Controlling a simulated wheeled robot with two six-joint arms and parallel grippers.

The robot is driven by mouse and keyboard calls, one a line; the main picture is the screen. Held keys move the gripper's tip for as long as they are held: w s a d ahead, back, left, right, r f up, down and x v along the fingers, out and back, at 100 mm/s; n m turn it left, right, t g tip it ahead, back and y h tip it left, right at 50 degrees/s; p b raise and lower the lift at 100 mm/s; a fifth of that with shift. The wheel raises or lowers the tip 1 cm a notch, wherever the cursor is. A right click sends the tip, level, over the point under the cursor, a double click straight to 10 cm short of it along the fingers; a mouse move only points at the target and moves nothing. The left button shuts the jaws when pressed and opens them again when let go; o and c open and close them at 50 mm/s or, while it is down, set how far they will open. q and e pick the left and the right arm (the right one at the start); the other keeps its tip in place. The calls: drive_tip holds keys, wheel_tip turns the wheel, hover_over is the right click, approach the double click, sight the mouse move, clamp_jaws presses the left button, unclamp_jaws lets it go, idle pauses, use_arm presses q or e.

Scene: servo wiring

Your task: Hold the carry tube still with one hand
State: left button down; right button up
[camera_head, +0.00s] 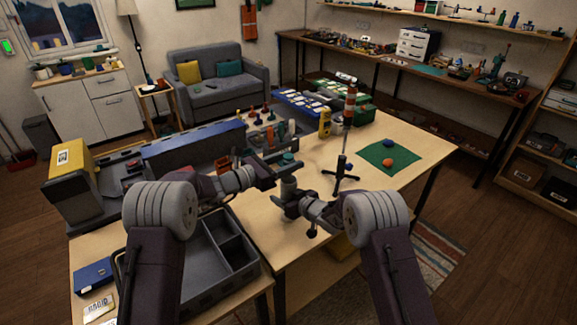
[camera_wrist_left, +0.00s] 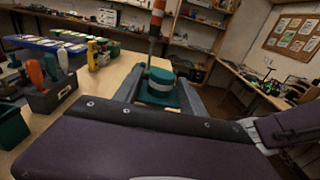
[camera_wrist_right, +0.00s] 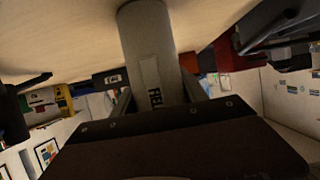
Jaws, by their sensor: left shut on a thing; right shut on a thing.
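The carry tube (camera_head: 288,187) is a grey cylinder standing upright over the table's front part. My right gripper (camera_head: 289,200) is shut on its body from the front right. The right wrist view shows the grey tube (camera_wrist_right: 148,40) between the fingers, with a pale label bearing dark letters. A teal cap (camera_head: 289,160) is at the top of the tube. My left gripper (camera_head: 283,166) is shut on this cap from the left. In the left wrist view the cap (camera_wrist_left: 160,82) sits between the fingers. I cannot tell whether the cap is seated on the tube or just above it.
A black stand (camera_head: 341,178) with a striped pole stands right of the tube. A green mat (camera_head: 368,160) holds an orange and a blue ball. A yellow bottle (camera_head: 325,122) stands behind. A grey tray (camera_head: 258,270) lies front left. The table's right front is clear.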

use_arm(q)
drive_tip(key=shift+r, duration=0.7)
use_arm(e)
drive_tip(key=o, duration=1.6)
